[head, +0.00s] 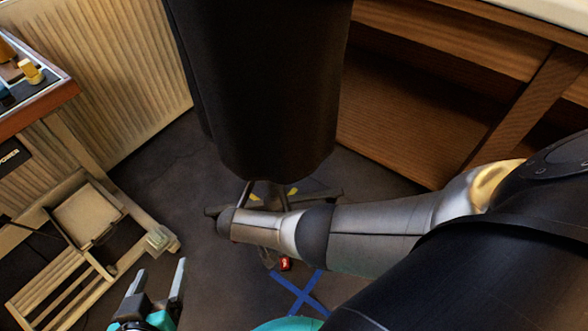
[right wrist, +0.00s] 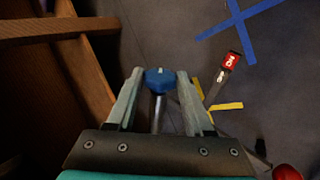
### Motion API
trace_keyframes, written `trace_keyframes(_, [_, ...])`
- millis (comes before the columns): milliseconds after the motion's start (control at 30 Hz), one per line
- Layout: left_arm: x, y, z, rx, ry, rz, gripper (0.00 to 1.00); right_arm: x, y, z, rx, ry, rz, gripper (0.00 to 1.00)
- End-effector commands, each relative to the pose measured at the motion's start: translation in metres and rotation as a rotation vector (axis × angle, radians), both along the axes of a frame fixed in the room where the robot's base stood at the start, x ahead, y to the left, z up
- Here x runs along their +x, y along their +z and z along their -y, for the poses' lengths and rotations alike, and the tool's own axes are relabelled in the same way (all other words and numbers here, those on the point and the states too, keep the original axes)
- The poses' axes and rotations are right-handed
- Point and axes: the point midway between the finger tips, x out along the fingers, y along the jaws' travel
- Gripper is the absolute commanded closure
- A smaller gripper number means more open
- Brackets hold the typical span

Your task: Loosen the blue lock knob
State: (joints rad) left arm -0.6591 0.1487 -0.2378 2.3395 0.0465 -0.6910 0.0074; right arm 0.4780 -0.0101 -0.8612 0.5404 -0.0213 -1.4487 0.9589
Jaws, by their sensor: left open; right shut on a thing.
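The blue lock knob (right wrist: 160,79) shows in the right wrist view, at the end of a thin metal rod. My right gripper (right wrist: 159,74) has one finger on each side of the knob and is shut on it. Neither the knob nor the right gripper can be made out in the head view; my right arm crosses there from the right. A large dark form (head: 265,90) stands above a low stand with legs (head: 330,194). My left gripper (head: 157,283) is open and empty at the bottom left of the head view, over the floor.
A wooden rack (head: 155,220) and a table with a tray (head: 50,92) stand at the left. Wooden shelving (head: 430,110) is at the right. A red tag (right wrist: 230,61) lies near a blue tape cross (head: 302,295) on the dark floor. Yellow strips (right wrist: 226,106) lie nearby.

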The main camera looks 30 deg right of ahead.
Motion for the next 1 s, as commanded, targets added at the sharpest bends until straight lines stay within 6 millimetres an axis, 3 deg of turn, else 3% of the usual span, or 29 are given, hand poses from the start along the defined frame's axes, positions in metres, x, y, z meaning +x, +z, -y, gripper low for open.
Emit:
trace_keyframes(267, [-0.0002,-0.0001,0.0002,-0.001,-0.001,0.0,0.22,0.0006,0.0001,0.0005,0.0,0.0,0.001,1.0])
trace_keyframes(300, [-0.0002,-0.0002,0.0003,-0.001,-0.001,0.0,0.22,0.0006,0.0001,0.0005,0.0,0.0,0.001,0.46])
trace_keyframes(500, [-0.0004,-0.0004,0.0003,0.0,-0.001,-0.001,0.22,0.0005,0.0001,0.0003,0.0,0.0,0.001,0.23])
trace_keyframes(1000, [-0.0018,0.0006,-0.0071,0.028,0.007,-0.045,0.22,0.0007,0.004,0.0028,0.0,-0.001,0.001,0.21])
